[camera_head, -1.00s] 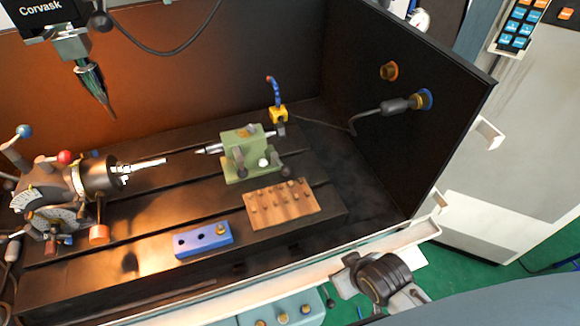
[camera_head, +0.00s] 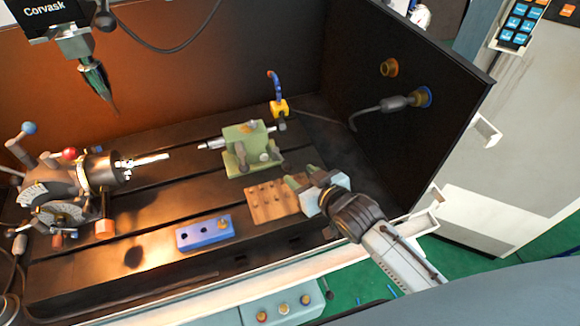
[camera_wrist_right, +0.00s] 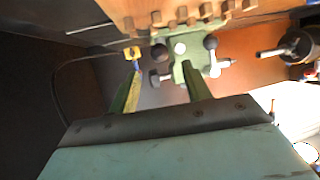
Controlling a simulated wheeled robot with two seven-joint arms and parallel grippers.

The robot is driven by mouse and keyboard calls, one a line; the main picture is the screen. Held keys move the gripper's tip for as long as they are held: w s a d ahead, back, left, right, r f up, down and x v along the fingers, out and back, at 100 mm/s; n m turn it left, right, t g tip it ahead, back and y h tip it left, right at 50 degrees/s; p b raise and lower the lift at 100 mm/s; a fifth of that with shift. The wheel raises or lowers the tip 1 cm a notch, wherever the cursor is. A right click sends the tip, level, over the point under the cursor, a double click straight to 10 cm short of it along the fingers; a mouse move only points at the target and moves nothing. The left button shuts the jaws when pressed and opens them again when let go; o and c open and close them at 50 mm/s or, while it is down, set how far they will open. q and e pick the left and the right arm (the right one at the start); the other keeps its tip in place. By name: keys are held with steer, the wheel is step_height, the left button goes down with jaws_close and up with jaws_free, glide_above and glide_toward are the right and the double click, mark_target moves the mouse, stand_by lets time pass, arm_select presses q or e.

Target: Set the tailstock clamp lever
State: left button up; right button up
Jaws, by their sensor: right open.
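The green tailstock (camera_head: 238,150) stands on the dark slotted bed, its pointed centre aimed left. Dark-knobbed levers (camera_head: 242,170) and a pale knob (camera_head: 264,157) are on its near side; I cannot tell which lever is the clamp. My right gripper (camera_head: 301,176) is open and empty, in front and to the right of the tailstock, above the right end of the wooden block, apart from the levers. My left gripper is out of view.
A wooden block with pegs (camera_head: 268,204) lies in front of the tailstock, partly hidden by my right gripper. A blue block (camera_head: 205,234) lies left of it. The chuck unit (camera_head: 85,180) is at left. A dark side wall (camera_head: 400,130) with a cable plug (camera_head: 397,103) bounds the right.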

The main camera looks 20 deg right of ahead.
mark_target(290, 167)
steer(key=x, duration=0.6)
steer(key=shift+w+a+f+b, duration=0.1)
steer(key=shift+w+b, duration=0.1)
steer(key=shift+b, duration=0.15)
jaws_close()
